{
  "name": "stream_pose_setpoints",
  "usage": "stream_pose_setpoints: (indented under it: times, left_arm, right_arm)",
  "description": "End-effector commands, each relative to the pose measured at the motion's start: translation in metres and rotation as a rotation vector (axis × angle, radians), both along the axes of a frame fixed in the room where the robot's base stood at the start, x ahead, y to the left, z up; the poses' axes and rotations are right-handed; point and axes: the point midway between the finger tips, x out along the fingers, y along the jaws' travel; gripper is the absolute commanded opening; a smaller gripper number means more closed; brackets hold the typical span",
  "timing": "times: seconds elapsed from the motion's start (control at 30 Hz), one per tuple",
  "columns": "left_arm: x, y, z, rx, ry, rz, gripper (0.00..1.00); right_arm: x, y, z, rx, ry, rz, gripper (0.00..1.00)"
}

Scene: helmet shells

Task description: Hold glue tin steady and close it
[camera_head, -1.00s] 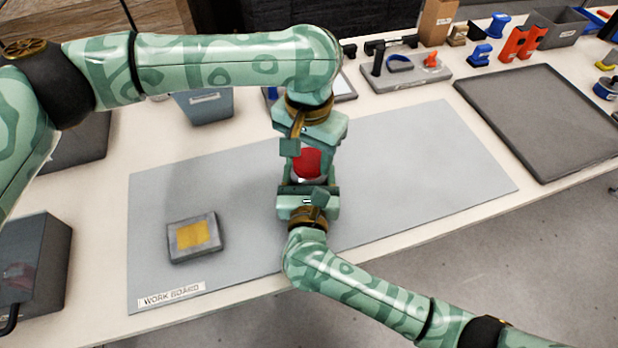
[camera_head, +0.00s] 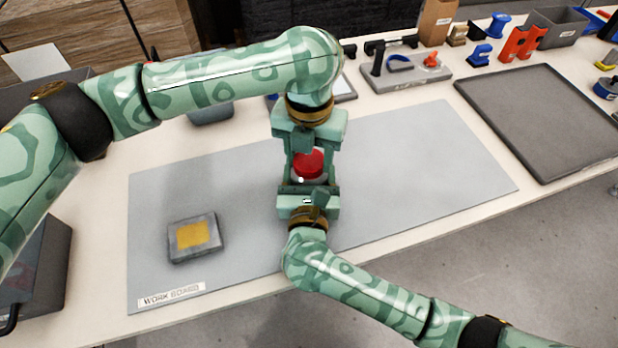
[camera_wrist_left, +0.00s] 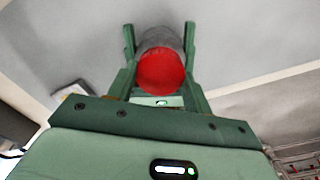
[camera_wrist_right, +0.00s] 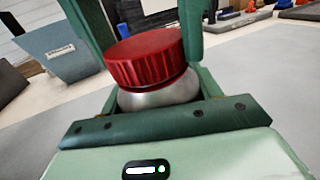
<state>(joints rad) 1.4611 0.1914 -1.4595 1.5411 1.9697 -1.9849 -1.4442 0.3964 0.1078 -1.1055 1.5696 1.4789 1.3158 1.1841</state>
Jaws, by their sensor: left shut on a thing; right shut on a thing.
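The glue tin (camera_wrist_right: 160,93) has a silver-grey body and a ribbed red lid (camera_wrist_right: 145,58). It is upright over the work board, between my two grippers. My right gripper (camera_head: 308,184) comes from the near side and is shut on the tin's body. My left gripper (camera_head: 308,158) comes from the far side and above, and is shut on the red lid. In the left wrist view the lid (camera_wrist_left: 161,72) faces the camera between the fingers. The lid sits on the tin; whether it is fully seated I cannot tell. The tin's base is hidden.
A grey block with a yellow top (camera_head: 194,237) lies on the work board (camera_head: 420,180) to the left. A grey-blue bin (camera_head: 210,112) stands behind, partly hidden by my left arm. A dark tray (camera_head: 545,120) is at the right. The board's right side is clear.

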Motion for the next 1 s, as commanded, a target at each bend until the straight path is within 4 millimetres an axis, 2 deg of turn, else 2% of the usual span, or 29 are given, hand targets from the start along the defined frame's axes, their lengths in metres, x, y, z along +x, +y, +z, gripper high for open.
stream_pose_setpoints:
  times: [0.07,0.1,0.17,0.47,0.8,1.0]
  left_arm:
    - [0.002,0.001,0.000,0.002,-0.005,0.005,0.23]
    - [0.002,0.001,0.000,0.002,-0.005,0.006,0.55]
    - [0.002,0.001,0.000,0.002,-0.005,0.006,0.72]
    - [0.001,0.000,0.002,0.000,-0.003,0.007,0.72]
    - [0.001,0.000,0.041,0.000,-0.004,0.006,0.72]
    - [0.000,0.000,0.046,-0.001,-0.002,0.006,0.72]
  right_arm:
    - [-0.001,0.001,0.000,0.000,0.000,0.002,0.00]
    - [-0.001,0.001,0.000,0.000,0.000,0.002,0.00]
    - [-0.001,0.001,0.000,0.000,0.001,0.002,0.00]
    - [0.000,0.000,0.000,0.000,0.001,0.001,0.00]
    - [0.000,0.000,0.000,0.000,0.001,0.000,0.00]
    - [0.000,0.000,0.000,0.000,0.000,0.000,0.00]
